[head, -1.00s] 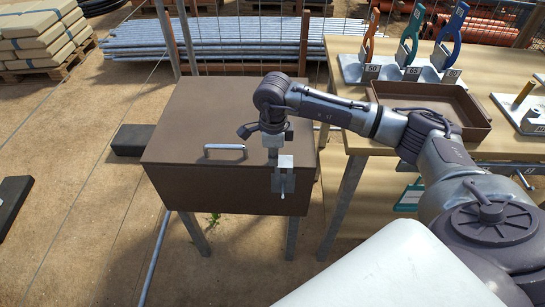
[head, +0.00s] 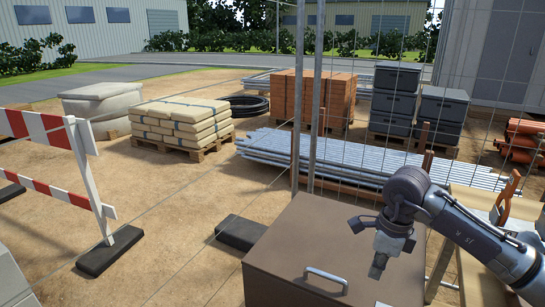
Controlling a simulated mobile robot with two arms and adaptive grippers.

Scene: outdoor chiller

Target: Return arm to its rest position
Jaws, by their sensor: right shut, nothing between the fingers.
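My right arm comes in from the right edge in the head view. Its gripper (head: 378,267) points down over the lid of the brown chest (head: 300,247), to the right of the lid's metal handle (head: 327,277). The gripper is shut and empty. The lid is down, and the chest's front is cut off by the bottom edge of the picture. My left gripper is not in view.
A wire fence with metal posts (head: 297,95) stands behind the chest. A wooden table (head: 468,262) lies to the right, partly behind my arm, with an orange-handled tool (head: 507,200). A red-and-white barrier (head: 80,165) stands left.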

